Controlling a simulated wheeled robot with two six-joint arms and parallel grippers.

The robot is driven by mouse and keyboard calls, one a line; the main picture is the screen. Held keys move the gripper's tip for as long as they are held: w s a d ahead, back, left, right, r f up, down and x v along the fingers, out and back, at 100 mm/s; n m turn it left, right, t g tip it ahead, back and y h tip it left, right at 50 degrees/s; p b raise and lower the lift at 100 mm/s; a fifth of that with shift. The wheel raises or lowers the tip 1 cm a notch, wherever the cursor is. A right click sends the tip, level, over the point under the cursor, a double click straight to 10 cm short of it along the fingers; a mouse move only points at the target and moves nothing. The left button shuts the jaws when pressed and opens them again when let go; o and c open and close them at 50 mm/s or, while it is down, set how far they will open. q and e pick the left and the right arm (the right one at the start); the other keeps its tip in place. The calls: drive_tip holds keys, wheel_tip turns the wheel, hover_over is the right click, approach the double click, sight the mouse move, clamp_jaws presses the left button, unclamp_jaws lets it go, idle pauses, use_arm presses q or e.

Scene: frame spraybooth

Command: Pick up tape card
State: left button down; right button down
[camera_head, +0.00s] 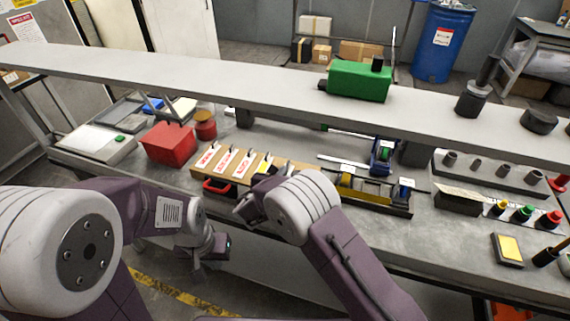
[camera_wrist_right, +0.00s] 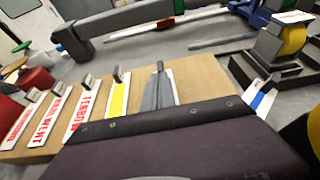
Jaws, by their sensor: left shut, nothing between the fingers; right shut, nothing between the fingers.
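A brown card board (camera_head: 200,178) lies near the front of the bench, and the board (camera_wrist_right: 205,80) also fills the middle of the right wrist view. I cannot tell from the lettering which one is the tape card. My right gripper (camera_head: 245,209) is shut and empty, close to the board's front edge. My left gripper (camera_head: 217,245) is shut and empty, low in front of the bench and apart from the cards.
A long grey shelf (camera_head: 200,85) spans above the bench. A red box (camera_head: 168,143) stands left of the board. A tray with tape rolls (camera_head: 375,198) lies to its right. A green machine (camera_head: 358,80) stands on the shelf.

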drive_tip(key=v, duration=0.2)
drive_tip(key=shift+s+a+f, duration=0.15)
drive_tip(key=shift+s+a, duration=0.1)
drive_tip(key=shift+s, duration=0.15)
drive_tip(key=shift+w, duration=0.1)
drive_tip(key=shift+r, duration=0.25)
idle(0.5)
